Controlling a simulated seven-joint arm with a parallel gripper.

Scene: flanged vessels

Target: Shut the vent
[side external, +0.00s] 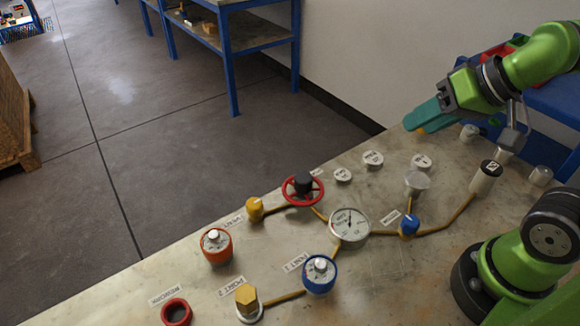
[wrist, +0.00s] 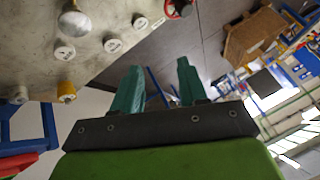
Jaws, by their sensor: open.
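A red handwheel with a black hub (side external: 303,190) stands on the bench top, with a small label behind it that is too small to read for certain. Its edge also shows at the top of the wrist view (wrist: 178,8). A yellow knob (side external: 254,208) and a blue knob (side external: 409,226) sit on the same brass pipework. My gripper (side external: 417,125) is at the bench's far right edge, well right of the handwheel. In the wrist view its teal fingers (wrist: 160,66) are apart with nothing between them.
A round gauge (side external: 350,227) stands mid-bench among pipes. An orange-red vessel (side external: 216,245), a blue vessel (side external: 319,274) and a brass hex fitting (side external: 247,299) stand nearer the front. A silver domed fitting (side external: 417,182) stands at right.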

